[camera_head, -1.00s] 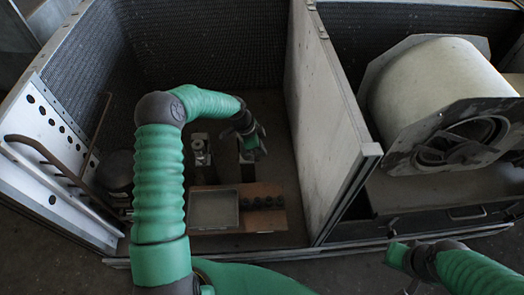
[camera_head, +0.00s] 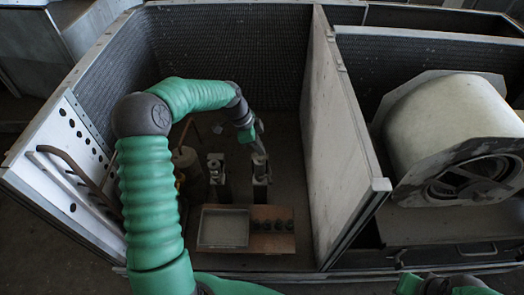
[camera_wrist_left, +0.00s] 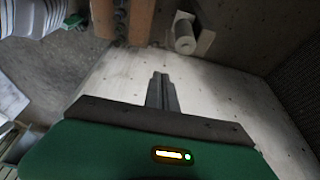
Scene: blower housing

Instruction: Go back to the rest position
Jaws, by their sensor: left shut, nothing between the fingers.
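My left arm comes in from the left in the head view and reaches over the open housing bay. My left gripper (camera_head: 258,146) hangs in the bay, just above the right of two small posts in the picture; I cannot tell whether it touches the post. In the left wrist view its fingers (camera_wrist_left: 161,88) are together with nothing between them, pointing towards a pale panel (camera_wrist_left: 225,95). Of my right arm, only green and dark parts show at the bottom right edge of the head view; its fingers are out of the picture.
The bay holds the left post (camera_head: 216,172), the right post (camera_head: 260,178), a grey tray (camera_head: 223,243) and a wooden block with dark knobs (camera_head: 272,231). A divider wall (camera_head: 340,150) stands to the right, with the blower drum (camera_head: 450,125) beyond it.

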